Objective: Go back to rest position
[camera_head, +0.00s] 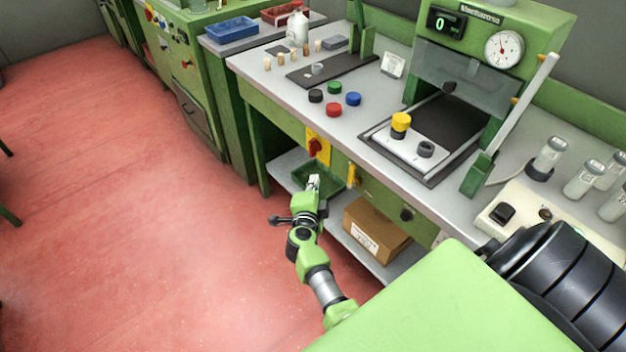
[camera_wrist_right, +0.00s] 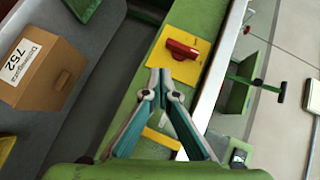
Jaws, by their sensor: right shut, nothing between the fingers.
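My right gripper (camera_head: 313,182) hangs low in front of the workbench, below the bench top and near the red knob on its yellow plate (camera_head: 318,147). It is shut and empty. In the right wrist view its two fingers (camera_wrist_right: 160,78) meet at the tips, pointing toward the yellow plate with the red knob (camera_wrist_right: 184,50); the tips look apart from it, though the exact gap cannot be told. My left gripper does not show.
The green bench (camera_head: 236,66) carries several corks (camera_head: 281,58), coloured caps (camera_head: 333,110) and a press with a gauge (camera_head: 503,49). A cardboard box (camera_head: 376,230) and green tray (camera_head: 318,178) sit on the lower shelf. Red floor (camera_head: 130,200) at left is clear.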

